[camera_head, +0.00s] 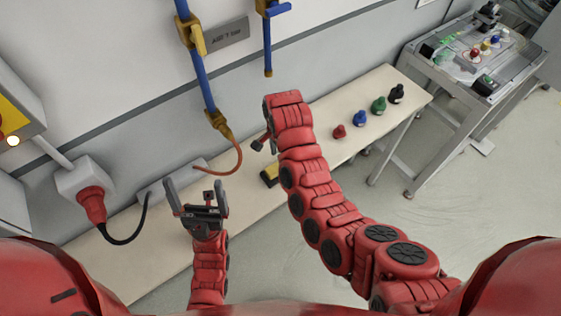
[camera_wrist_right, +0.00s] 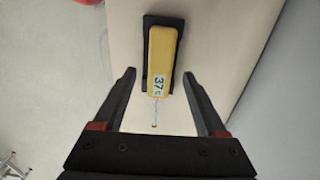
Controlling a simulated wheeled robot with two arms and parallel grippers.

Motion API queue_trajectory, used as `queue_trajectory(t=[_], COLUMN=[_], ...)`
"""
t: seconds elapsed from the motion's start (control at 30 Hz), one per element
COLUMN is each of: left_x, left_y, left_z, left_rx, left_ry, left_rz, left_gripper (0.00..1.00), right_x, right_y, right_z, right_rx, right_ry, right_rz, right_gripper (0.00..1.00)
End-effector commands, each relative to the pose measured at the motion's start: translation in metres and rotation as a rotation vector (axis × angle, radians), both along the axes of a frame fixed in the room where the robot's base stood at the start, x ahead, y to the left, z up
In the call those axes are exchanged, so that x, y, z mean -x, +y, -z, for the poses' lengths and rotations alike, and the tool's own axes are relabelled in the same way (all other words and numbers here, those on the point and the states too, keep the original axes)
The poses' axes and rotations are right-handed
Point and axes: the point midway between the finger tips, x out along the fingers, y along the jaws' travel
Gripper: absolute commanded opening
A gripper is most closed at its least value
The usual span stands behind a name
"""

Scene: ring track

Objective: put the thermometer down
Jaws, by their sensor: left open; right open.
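The thermometer is a yellow device with a small display reading 37. In the right wrist view the thermometer (camera_wrist_right: 162,48) lies over a black base or holder on the pale bench top, a thin probe tip pointing toward the gripper. My right gripper (camera_wrist_right: 159,76) is open, its fingers on either side of the thermometer's display end with gaps visible. In the head view the thermometer (camera_head: 268,175) shows as a yellow patch on the bench, partly hidden by my right arm; the right fingers are not clear there. My left gripper (camera_head: 195,186) is open and empty over the bench's left part.
The long bench (camera_head: 240,195) runs along the wall. Red (camera_head: 339,132), blue (camera_head: 360,118), green (camera_head: 379,104) and black (camera_head: 396,94) objects stand in a row to the right. Blue pipes, an orange hose (camera_head: 232,165) and a grey box with a red plug (camera_head: 92,203) are nearby.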

Motion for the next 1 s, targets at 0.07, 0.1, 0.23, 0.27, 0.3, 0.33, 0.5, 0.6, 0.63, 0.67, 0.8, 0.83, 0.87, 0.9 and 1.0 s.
queue_trajectory(t=[0.07,0.1,0.23,0.27,0.3,0.33,0.5,0.6,0.63,0.67,0.8,0.83,0.87,0.9,1.0], left_x=[0.000,0.000,0.000,0.000,0.000,0.000,0.000,0.000,0.000,0.000,0.000,0.000,0.000,0.000,0.000], left_y=[0.000,0.000,0.000,0.000,0.000,0.000,0.000,0.000,0.000,0.000,0.000,0.000,0.000,0.000,0.000], left_z=[0.006,-0.010,-0.021,-0.023,-0.026,-0.027,-0.030,-0.030,-0.030,-0.030,-0.030,-0.030,-0.030,-0.030,-0.030], left_rx=[0.000,0.000,0.000,0.000,0.000,0.000,0.000,0.000,0.000,0.000,0.000,0.000,0.000,0.000,0.000], left_ry=[0.000,0.000,-0.001,0.000,0.000,0.000,0.000,0.000,0.000,0.000,0.000,0.000,0.000,0.000,0.000], left_rz=[0.000,0.000,0.000,0.000,0.000,0.000,0.000,0.000,0.000,0.000,0.000,0.000,0.000,0.000,0.000], left_gripper=[1.00,1.00,1.00,1.00,1.00,1.00,1.00,1.00,1.00,1.00,1.00,1.00,1.00,1.00,1.00], right_x=[-0.003,-0.002,-0.001,-0.001,-0.001,-0.001,0.000,0.000,0.000,0.000,-0.002,-0.005,-0.009,-0.018,-0.051], right_y=[0.001,-0.001,0.000,-0.001,-0.001,-0.001,0.000,0.000,0.000,-0.001,0.000,0.001,0.002,0.004,0.009], right_z=[-0.022,-0.037,-0.059,-0.063,-0.069,-0.073,-0.085,-0.088,-0.089,-0.089,-0.088,-0.086,-0.083,-0.078,-0.059], right_rx=[-0.005,-0.002,-0.003,-0.002,-0.003,-0.002,-0.001,0.000,0.001,0.001,-0.004,-0.010,-0.020,-0.038,-0.096], right_ry=[-0.010,-0.003,0.000,-0.001,-0.002,-0.002,0.001,0.000,-0.001,-0.001,-0.011,-0.022,-0.040,-0.076,-0.234], right_rz=[0.001,0.004,0.001,0.002,0.002,0.001,0.001,0.001,0.001,0.001,-0.001,-0.004,-0.010,-0.019,-0.052], right_gripper=[0.74,0.74,0.74,0.74,0.74,0.74,0.74,0.74,0.74,0.74,0.74,0.74,0.74,0.74,0.74])
